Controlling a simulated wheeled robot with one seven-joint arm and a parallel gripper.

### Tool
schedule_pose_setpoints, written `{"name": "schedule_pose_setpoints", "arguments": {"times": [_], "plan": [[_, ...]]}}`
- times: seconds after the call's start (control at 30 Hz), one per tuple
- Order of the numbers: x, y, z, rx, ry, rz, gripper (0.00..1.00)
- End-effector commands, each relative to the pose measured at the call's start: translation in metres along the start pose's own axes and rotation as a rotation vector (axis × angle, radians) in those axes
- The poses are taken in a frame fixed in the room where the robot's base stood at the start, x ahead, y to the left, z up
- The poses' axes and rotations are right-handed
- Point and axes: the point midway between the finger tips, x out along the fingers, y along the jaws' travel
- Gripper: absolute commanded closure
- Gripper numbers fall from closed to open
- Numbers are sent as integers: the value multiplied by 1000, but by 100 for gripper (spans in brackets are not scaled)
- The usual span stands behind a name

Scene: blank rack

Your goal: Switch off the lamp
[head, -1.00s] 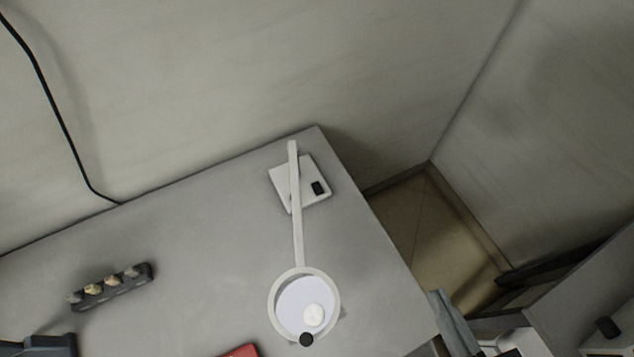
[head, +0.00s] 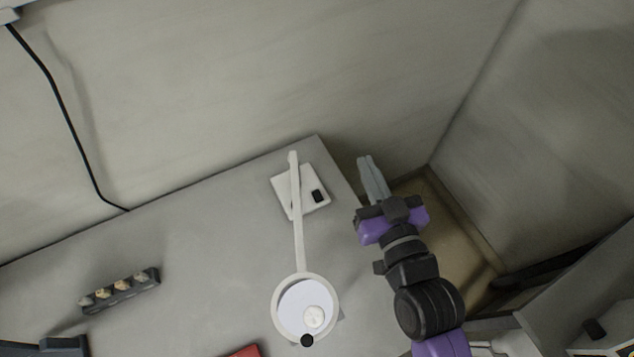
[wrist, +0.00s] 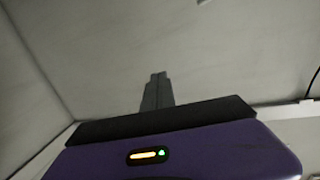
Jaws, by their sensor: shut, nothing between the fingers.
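The lamp stands on the grey table in the head view. Its square white base (head: 314,204) carries a small black switch (head: 318,196). A thin white arm (head: 298,230) runs from the base to a round lamp head (head: 292,310) with a white bulb (head: 314,317) inside. My gripper (head: 366,160) is to the right of the lamp base, over or just past the table's right edge, and apart from the lamp. Its fingers are shut and empty. In the wrist view the closed fingers (wrist: 157,80) point toward a bare wall, and the lamp is out of that view.
The table (head: 200,250) also holds a dark tray with several small pale items (head: 121,290) at left and a red object (head: 243,351) at the front edge of view. A black cable (head: 62,100) hangs on the wall. The table between the tray and lamp is clear.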

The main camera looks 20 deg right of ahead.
Motion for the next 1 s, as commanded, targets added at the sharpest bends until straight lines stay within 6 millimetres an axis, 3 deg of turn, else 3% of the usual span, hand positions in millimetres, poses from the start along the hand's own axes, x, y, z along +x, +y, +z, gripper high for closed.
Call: {"name": "schedule_pose_setpoints", "arguments": {"times": [0.03,0.3,0.6,0.8,1.0], "plan": [[17,-3,-6,-14,-7,-13,100],[93,-24,-10,-142,-114,-118,100],[162,-45,-19,-378,-270,-291,100],[190,-54,-21,-591,-404,-454,100],[193,-54,-13,-845,-577,-686,100]]}}
